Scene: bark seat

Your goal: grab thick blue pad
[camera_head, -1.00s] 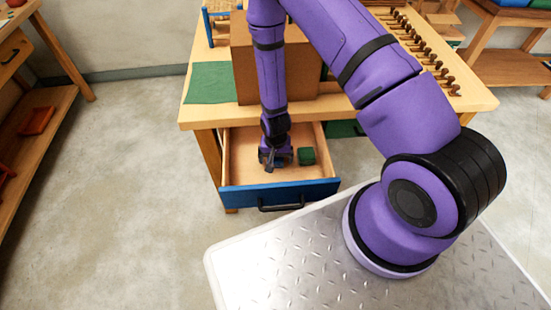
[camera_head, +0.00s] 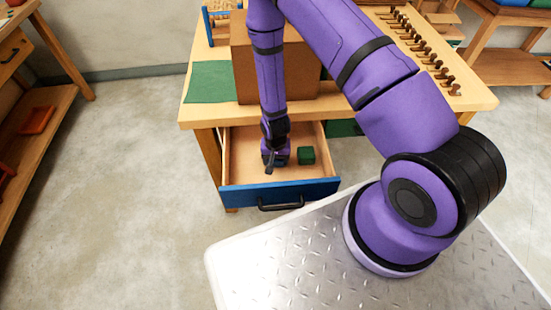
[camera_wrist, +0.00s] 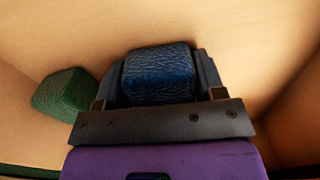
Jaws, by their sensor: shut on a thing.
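The thick blue pad (camera_wrist: 158,74) is a dark blue block with a wrinkled, leathery surface. In the wrist view it sits between the two fingers of my gripper (camera_wrist: 160,80), which is shut on it. In the head view my gripper (camera_head: 275,162) reaches down into the open drawer, and only a small part of the blue pad (camera_head: 282,161) shows beside it. I cannot tell whether the pad touches the drawer floor.
A green block (camera_head: 306,155) lies in the drawer right beside the pad; it also shows in the wrist view (camera_wrist: 64,95). The open drawer (camera_head: 305,191) has a blue front with a black handle. A cardboard box (camera_head: 305,85) stands on the table above.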

